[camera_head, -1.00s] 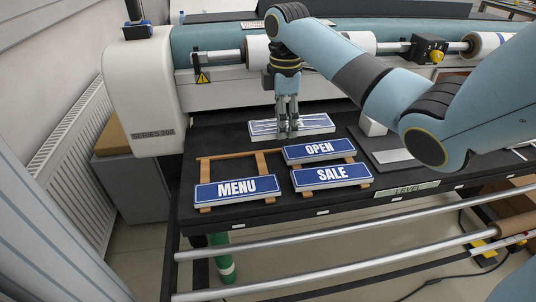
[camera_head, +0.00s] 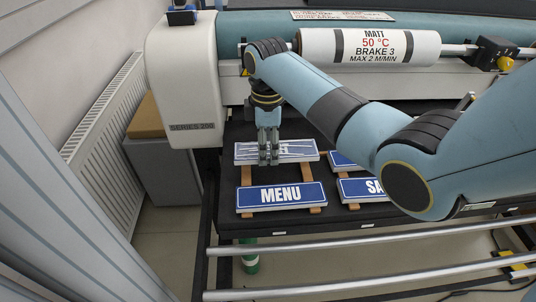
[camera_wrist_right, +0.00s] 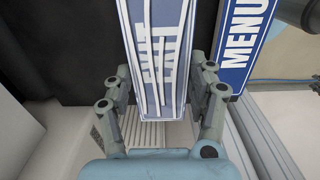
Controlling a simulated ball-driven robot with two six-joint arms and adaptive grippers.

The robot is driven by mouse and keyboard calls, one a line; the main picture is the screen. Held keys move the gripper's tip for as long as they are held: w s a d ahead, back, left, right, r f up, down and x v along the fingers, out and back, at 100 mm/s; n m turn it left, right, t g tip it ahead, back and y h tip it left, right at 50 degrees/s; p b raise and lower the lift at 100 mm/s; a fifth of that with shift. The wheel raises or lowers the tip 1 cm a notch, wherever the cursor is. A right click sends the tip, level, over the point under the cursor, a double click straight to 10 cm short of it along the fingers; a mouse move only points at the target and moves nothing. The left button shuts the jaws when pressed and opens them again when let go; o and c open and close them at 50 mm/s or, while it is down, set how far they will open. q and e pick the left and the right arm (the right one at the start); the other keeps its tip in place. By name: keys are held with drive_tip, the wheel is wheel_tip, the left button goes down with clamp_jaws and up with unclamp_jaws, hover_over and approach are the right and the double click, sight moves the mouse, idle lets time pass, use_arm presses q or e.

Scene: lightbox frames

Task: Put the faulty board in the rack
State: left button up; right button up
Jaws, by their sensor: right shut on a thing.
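The faulty board (camera_head: 299,148) is blue with a white border. Pale streaks run across its lettering, which looks doubled in the right wrist view (camera_wrist_right: 160,40). My right gripper (camera_head: 268,158) points down and is shut on this board, with fingers at both sides of it in the wrist view. The board is over the back left of the wooden rack (camera_head: 246,176), behind the MENU board (camera_head: 281,196). I cannot tell whether it touches the slats. My left gripper is not in view.
The SALE board (camera_head: 362,190) and another blue board (camera_head: 341,161) lie to the right, partly hidden by my right arm. The laminator's white end housing (camera_head: 183,85) and printed roll (camera_head: 369,46) stand behind. Metal bars (camera_head: 350,246) run along the front.

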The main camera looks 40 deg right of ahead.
sight(267, 169)
wheel_tip(267, 169, down, 4)
drive_tip(key=shift+r, duration=0.2)
drive_tip(key=shift+f, duration=0.35)
drive_tip(key=o, duration=1.2)
